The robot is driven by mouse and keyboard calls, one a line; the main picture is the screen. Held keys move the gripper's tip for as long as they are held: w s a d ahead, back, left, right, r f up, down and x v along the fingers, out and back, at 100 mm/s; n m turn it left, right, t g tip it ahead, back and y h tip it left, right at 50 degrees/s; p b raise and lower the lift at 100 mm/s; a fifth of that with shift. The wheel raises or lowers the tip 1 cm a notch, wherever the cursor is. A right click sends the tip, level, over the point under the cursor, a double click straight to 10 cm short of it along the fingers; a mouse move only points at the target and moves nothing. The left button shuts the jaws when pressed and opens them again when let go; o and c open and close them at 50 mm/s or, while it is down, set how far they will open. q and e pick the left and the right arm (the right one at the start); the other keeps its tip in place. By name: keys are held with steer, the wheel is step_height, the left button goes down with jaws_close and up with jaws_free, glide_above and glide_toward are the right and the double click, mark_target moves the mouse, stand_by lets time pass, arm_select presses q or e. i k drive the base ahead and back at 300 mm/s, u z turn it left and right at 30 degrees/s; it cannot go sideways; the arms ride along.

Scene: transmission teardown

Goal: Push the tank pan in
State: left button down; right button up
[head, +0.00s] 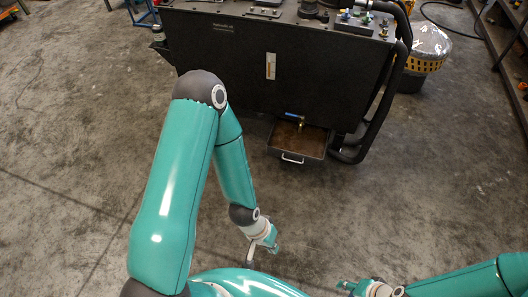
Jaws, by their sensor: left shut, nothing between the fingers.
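The tank pan (312,154) is a dark, shallow, rectangular tray with a brownish inside and a light handle (292,159) on its front. It sits low at the foot of the black tank (225,70), with its front part sticking out and its rear hidden beneath the tank. My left gripper (262,252) is shut and empty, in front of the pan and a little to its left, clearly apart from it. My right gripper (346,287) is at the bottom edge, also apart from the pan; its fingers are too small and cut off to tell their state.
A blue-handled tap (296,116) hangs above the pan. Thick black hoses (375,125) run down the tank's right side. A yellow-banded bin (425,62) stands to the right, near shelving (500,35). The concrete floor between my grippers and the pan is clear.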

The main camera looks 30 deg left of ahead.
mark_target(285, 142)
steer(key=z, duration=0.05)
steer(key=i, duration=1)
steer(key=u, duration=0.05)
